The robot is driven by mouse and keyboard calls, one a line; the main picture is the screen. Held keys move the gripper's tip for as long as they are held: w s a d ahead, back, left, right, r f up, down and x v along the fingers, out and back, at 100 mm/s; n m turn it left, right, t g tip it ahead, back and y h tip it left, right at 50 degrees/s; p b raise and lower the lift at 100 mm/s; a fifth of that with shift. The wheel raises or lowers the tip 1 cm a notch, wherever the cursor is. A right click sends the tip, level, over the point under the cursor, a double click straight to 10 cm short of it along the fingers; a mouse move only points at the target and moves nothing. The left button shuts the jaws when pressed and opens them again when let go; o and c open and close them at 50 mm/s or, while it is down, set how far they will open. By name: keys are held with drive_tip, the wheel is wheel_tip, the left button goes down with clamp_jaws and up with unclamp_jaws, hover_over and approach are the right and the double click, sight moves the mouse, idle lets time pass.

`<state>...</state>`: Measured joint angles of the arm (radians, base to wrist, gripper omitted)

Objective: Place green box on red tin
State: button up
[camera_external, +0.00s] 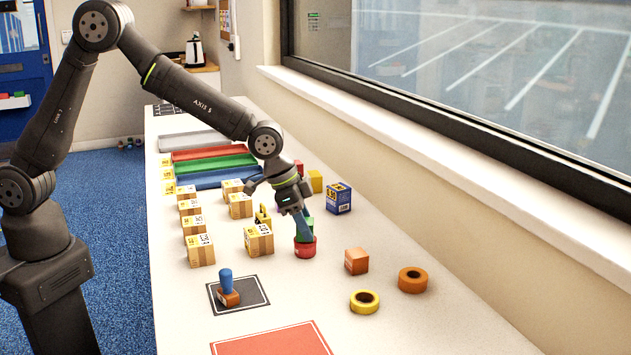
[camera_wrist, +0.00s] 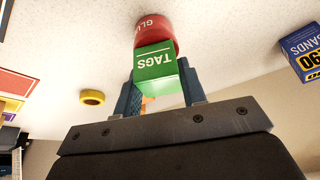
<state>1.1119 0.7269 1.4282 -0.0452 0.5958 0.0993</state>
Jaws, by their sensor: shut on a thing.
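The green box (camera_wrist: 156,68), labelled TAGS, is between the two fingers of my gripper (camera_wrist: 158,92) in the wrist view. My gripper is shut on it. The red tin (camera_wrist: 154,28), with lettering on its side, is directly at the far end of the green box. In the external view the red tin (camera_external: 305,248) stands on the table, and my gripper (camera_external: 305,230) points down just above it. A little of the green box (camera_external: 310,224) shows beside the blue fingers. The box appears on or just over the tin; I cannot tell whether they touch.
An orange box (camera_external: 356,261), an orange tape roll (camera_external: 412,280) and a yellow tape roll (camera_external: 364,301) lie to the right and in front. A blue box (camera_external: 339,198) stands behind right. Several cartons (camera_external: 200,250) stand to the left. A stamp (camera_external: 228,290) stands on a dark mat (camera_external: 255,286).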

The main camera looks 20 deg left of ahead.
drive_tip(key=o, duration=1)
drive_tip(key=v, duration=1.2)
drive_tip(key=shift+s+a, duration=0.1)
drive_tip(key=x, duration=1.2)
drive_tip(key=shift+f, duration=0.2)
drive_tip(key=shift+r, duration=1.45)
